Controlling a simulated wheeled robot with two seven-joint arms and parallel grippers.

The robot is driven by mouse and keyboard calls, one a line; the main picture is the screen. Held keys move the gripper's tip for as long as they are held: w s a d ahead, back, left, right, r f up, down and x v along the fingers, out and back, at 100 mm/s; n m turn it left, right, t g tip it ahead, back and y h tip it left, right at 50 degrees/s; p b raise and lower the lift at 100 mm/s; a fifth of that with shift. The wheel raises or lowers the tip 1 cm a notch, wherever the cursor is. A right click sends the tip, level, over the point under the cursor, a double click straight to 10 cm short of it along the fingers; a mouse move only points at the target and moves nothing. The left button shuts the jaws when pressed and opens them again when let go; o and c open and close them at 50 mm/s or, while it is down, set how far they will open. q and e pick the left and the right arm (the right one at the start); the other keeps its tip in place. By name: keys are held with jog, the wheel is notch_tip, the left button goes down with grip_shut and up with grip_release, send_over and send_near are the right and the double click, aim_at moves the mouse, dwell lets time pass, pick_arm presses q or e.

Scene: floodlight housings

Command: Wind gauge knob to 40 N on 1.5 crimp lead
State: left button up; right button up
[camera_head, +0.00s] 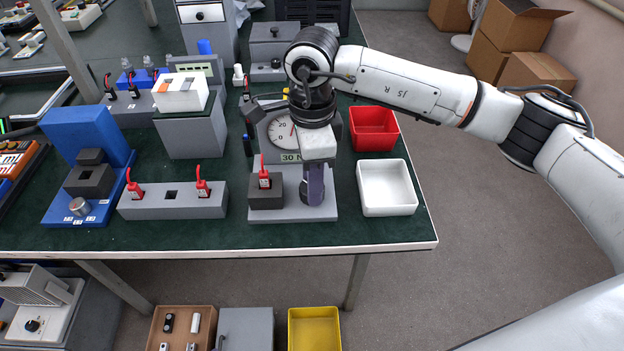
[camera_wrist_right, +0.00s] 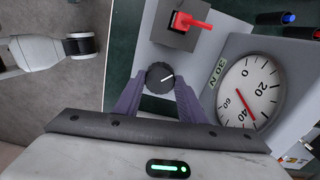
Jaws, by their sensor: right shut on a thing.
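The gauge (camera_head: 283,130) is a grey unit with a round white dial, partly hidden by my right arm in the head view. In the wrist view its dial (camera_wrist_right: 235,85) has a red needle on the 40 side, and a label reads 30 N. A round black knob (camera_wrist_right: 160,75) with a white mark sits on the gauge's base plate (camera_head: 290,211). My right gripper (camera_head: 314,190) points down there, its purple fingers (camera_wrist_right: 160,88) shut on the knob's sides. A red crimp lead (camera_head: 264,175) stands in a dark block beside the knob; it also shows in the wrist view (camera_wrist_right: 190,20).
Two more red leads stand in a grey holder (camera_head: 172,208) to the left. A blue stand (camera_head: 87,137) is further left. A red bin (camera_head: 373,128) and an empty white tray (camera_head: 386,187) lie right of the gauge, near the green table's right edge.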

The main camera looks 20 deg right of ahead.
jog(key=shift+m, duration=0.8)
jog(key=shift+m+b, duration=0.5)
jog(key=shift+m, duration=1.1)
jog(key=o, duration=1)
jog(key=shift+o, duration=0.2)
jog(key=shift+r, duration=0.1)
notch_tip(320, 180, up, 10)
